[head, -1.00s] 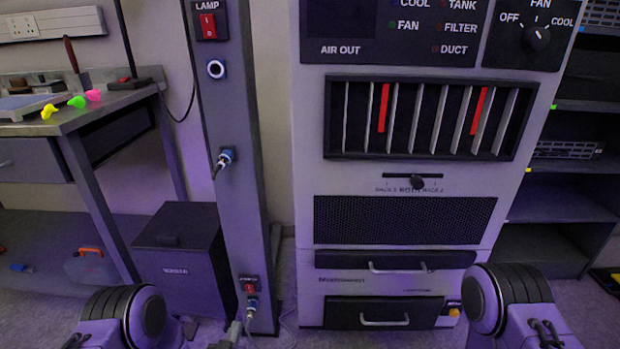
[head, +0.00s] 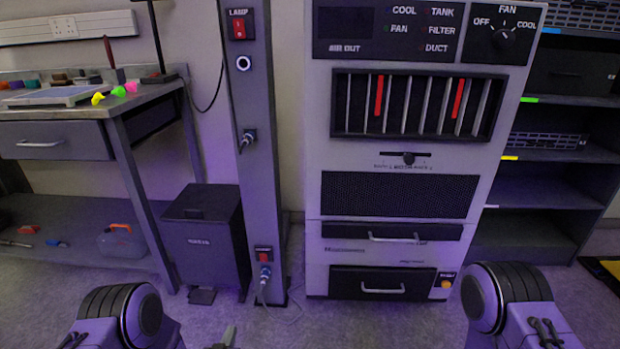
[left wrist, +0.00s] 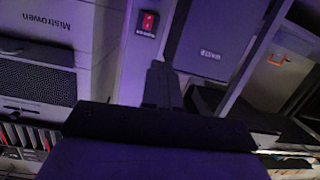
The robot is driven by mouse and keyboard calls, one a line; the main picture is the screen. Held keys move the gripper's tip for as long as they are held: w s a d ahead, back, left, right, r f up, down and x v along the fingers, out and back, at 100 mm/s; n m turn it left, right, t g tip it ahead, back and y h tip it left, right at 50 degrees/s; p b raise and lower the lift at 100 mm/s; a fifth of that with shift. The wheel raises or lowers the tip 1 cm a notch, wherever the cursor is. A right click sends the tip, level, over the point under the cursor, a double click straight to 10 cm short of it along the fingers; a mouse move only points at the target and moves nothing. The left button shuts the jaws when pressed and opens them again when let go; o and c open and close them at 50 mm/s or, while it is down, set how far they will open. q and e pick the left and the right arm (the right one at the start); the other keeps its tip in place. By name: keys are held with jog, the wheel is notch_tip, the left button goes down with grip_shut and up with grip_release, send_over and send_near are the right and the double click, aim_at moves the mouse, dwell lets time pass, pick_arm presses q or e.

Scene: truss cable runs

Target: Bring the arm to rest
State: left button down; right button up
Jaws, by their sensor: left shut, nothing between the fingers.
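My left gripper (head: 228,338) shows only as a small tip at the bottom edge of the head view. In the left wrist view its fingers (left wrist: 160,85) are together with nothing between them, in front of the post and the dark bin. The grey post (head: 258,190) has a plug (head: 247,138) in its middle socket and another plug (head: 265,273) in its low socket. A thin cable runs from the low plug down to the floor. The gripper looks apart from both plugs. My right gripper is out of view; only part of my right arm shows.
A tall cabinet (head: 318,185) with vents and drawers stands right of the post. A dark bin (head: 205,240) stands left of it, beside a workbench (head: 60,112) with small coloured parts. Dark shelves (head: 540,185) are at the far right. Floor before the cabinet is clear.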

pick_arm(q)
jog(key=s+a+f+n+g+y+b, duration=0.1)
jog(key=s+a+f+n+g+b, duration=0.25)
jog(key=s, duration=0.75)
jog(key=s+a+f+n+g+y+b, duration=0.15)
jog(key=s+f+g+b, duration=0.35)
jog(key=s, duration=0.6)
jog(key=s+a+f+n+g+y+b, duration=0.15)
jog(key=s+a+f+g, duration=0.35)
jog(key=s, duration=0.6)
notch_tip(320, 180, up, 34)
jog(key=d+t+p, duration=0.1)
jog(key=p, duration=3.3)
jog(key=shift+d+m, duration=0.3)
jog(key=shift+m, duration=0.05)
